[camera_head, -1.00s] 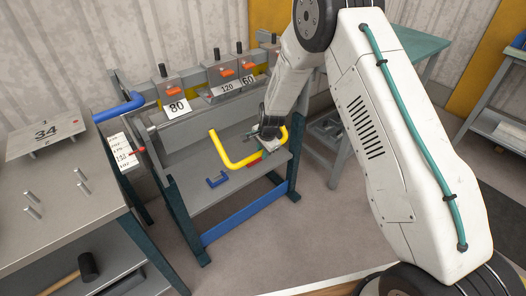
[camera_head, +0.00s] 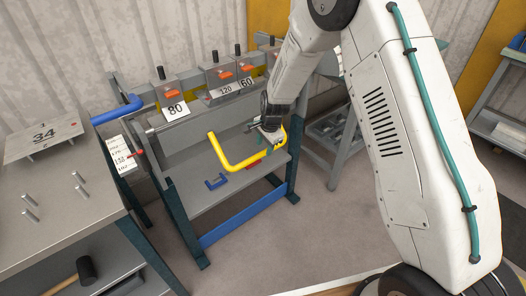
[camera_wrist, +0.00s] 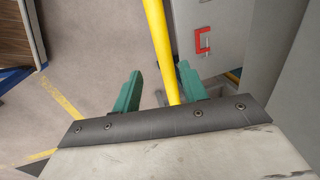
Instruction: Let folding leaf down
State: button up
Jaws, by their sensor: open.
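The bender's yellow U-shaped handle (camera_head: 222,154) sticks out in front of the machine. The grey front plate (camera_head: 196,194), apparently the folding leaf, lies below and behind it. How the handle joins the leaf is hidden. My gripper (camera_head: 269,142) is at the handle's right part. In the wrist view, my gripper (camera_wrist: 158,86) has its two green fingers apart. The yellow bar (camera_wrist: 160,40) runs between them, nearer the right finger. I cannot tell whether it touches.
Clamping blocks with number cards, such as 80 (camera_head: 175,110), line the bender's top. A grey table (camera_head: 70,215) with upright pins stands left. Floor (camera_head: 270,245) in front is clear.

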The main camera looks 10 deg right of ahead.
aim_at(255, 160)
jog(key=shift+s+r, duration=0.1)
jog(key=shift+r, duration=0.35)
jog(key=shift+r, duration=0.1)
jog(key=c, duration=0.4)
jog(key=shift+a+r, duration=0.3)
jog(key=shift+r, duration=0.5)
jog(key=c, duration=0.5)
jog(key=shift+t, duration=0.3)
jog(key=s+r, duration=0.1)
jog(key=s, duration=0.1)
jog(key=s+a+r, duration=0.1)
jog(key=r, duration=0.1)
jog(key=shift+s+r, duration=0.25)
jog(key=shift+s, duration=0.1)
grip_shut()
jog(key=s, duration=0.5)
jog(key=w+a+f, duration=0.1)
jog(key=w+f, duration=0.1)
jog(key=f, duration=0.1)
jog(key=w+f, duration=0.2)
jog(key=f, duration=0.1)
jog(key=w+a+f, duration=0.1)
jog(key=w+f, duration=0.1)
jog(key=f, duration=0.2)
jog(key=shift+a+f, duration=0.1)
jog(key=shift+a, duration=0.25)
